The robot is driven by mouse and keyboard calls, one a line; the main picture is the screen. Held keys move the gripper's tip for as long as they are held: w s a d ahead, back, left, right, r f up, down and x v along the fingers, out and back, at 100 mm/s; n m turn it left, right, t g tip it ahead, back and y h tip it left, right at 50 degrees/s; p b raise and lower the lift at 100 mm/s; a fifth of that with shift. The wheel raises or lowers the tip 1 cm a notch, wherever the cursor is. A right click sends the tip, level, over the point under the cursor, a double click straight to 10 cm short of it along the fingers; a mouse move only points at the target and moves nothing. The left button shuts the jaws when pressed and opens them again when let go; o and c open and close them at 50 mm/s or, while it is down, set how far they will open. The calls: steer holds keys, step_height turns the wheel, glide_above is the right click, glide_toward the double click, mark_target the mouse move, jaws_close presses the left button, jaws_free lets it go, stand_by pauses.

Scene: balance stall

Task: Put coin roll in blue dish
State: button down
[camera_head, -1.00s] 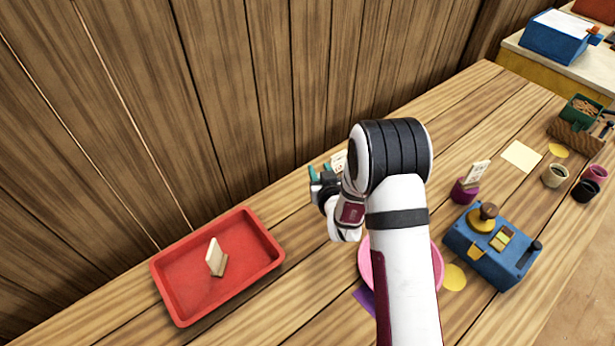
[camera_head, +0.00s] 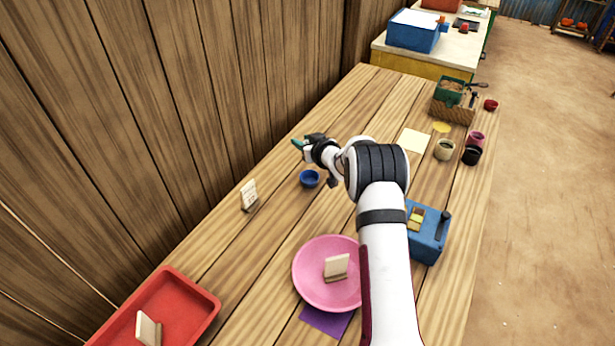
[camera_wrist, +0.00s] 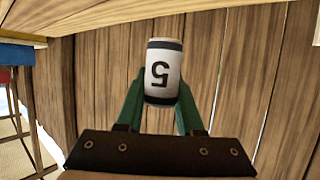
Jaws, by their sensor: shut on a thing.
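The coin roll (camera_wrist: 163,72) is white with dark bands and a figure 5, upside down in the wrist view. My gripper (camera_wrist: 162,88) is shut on it, one green finger on each side. In the head view my gripper (camera_head: 299,144) is beyond the blue dish (camera_head: 309,178), near the plank wall; the roll cannot be made out there. The dish is small and round and stands on the table, apart from the gripper. Its inside looks empty.
A pink plate (camera_head: 308,283) with a card stand is in front, partly behind my arm. A card stand (camera_head: 249,196) is left of the dish. A red tray (camera_head: 195,296) is at lower left. A blue box (camera_head: 431,243) is right of my arm.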

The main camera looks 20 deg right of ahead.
steer(key=f, duration=0.9)
steer(key=shift+w+d+f, duration=0.25)
steer(key=shift+d+f, duration=0.15)
steer(key=shift+f, duration=0.15)
steer(key=c, duration=0.5)
jaws_free()
steer(key=shift+c, duration=0.2)
